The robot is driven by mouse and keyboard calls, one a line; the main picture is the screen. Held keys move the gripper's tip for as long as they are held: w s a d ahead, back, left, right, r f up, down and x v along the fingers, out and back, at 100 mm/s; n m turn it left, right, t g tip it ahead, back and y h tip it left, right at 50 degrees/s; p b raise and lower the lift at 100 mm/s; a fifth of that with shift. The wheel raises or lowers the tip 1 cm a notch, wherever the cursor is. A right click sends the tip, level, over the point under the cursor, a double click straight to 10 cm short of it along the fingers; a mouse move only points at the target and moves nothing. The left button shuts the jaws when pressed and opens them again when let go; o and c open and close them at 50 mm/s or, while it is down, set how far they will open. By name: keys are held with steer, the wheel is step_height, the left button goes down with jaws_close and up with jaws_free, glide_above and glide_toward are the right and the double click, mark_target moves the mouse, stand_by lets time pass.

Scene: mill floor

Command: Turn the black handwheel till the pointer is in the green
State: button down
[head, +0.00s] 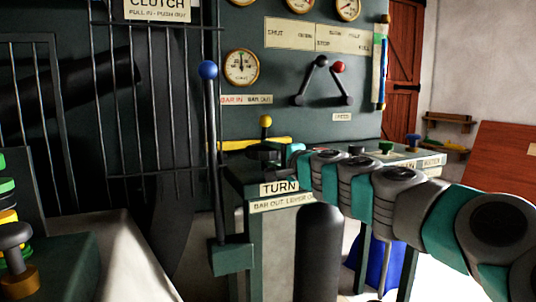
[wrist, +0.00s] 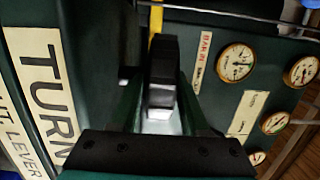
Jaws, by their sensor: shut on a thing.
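The black handwheel (head: 262,153) sits on top of the green stand marked TURN, with a yellow ball knob (head: 265,121) standing above it. My gripper (head: 288,156) reaches it from the right and is shut on a dark part of it. In the wrist view the black part (wrist: 163,62) lies between my fingers; most of the wheel is hidden. A round white gauge (head: 241,67) with a thin dark pointer is on the panel behind; it is too small to tell whether the pointer is in the green. Gauges also show in the wrist view (wrist: 236,62).
A tall lever with a blue knob (head: 208,70) stands close left of the stand. Barred guards (head: 130,100) fill the left. Two short levers (head: 322,80) are on the panel. A yellow bar (head: 235,144) runs behind the handwheel. A blue bin (head: 382,262) is below my arm.

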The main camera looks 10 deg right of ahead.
mark_target(278, 155)
steer(key=shift+d+n+g+y, duration=0.1)
steer(key=shift+n+g+y, duration=0.25)
steer(key=shift+y, duration=0.25)
steer(key=shift+c, duration=2)
jaws_free()
steer(key=shift+w, duration=0.1)
steer(key=v, duration=0.6)
steer(key=shift+v, duration=0.9)
steer(key=shift+f, duration=0.1)
